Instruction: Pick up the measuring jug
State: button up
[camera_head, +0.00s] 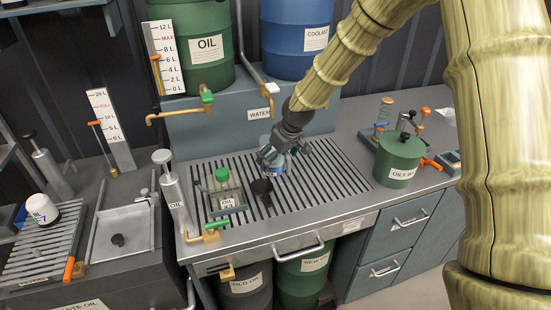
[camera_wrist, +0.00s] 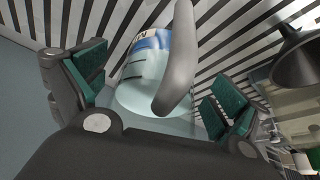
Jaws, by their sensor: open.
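The measuring jug (camera_wrist: 140,78) is clear with a blue and white label and a thick grey handle. In the wrist view it lies between the green-padded fingers of my open gripper (camera_wrist: 157,90), with the handle nearest the camera. I cannot tell whether either finger touches it. In the head view the jug (camera_head: 277,170) stands on the slatted drain grate (camera_head: 325,165), partly hidden by my gripper (camera_head: 273,154), which reaches down over it from above.
A black funnel (camera_head: 261,187) is close to the jug, and also shows in the wrist view (camera_wrist: 300,58). A green-capped oil container (camera_head: 222,180) stands to the left. A green can (camera_head: 399,160) is to the right. A water tap (camera_head: 270,88) is behind.

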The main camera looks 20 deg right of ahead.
jog(key=shift+w+f, duration=0.35)
jog(key=shift+f, duration=0.15)
jog(key=shift+s+r, duration=0.15)
jog(key=shift+s, duration=0.05)
jog(key=c, duration=2)
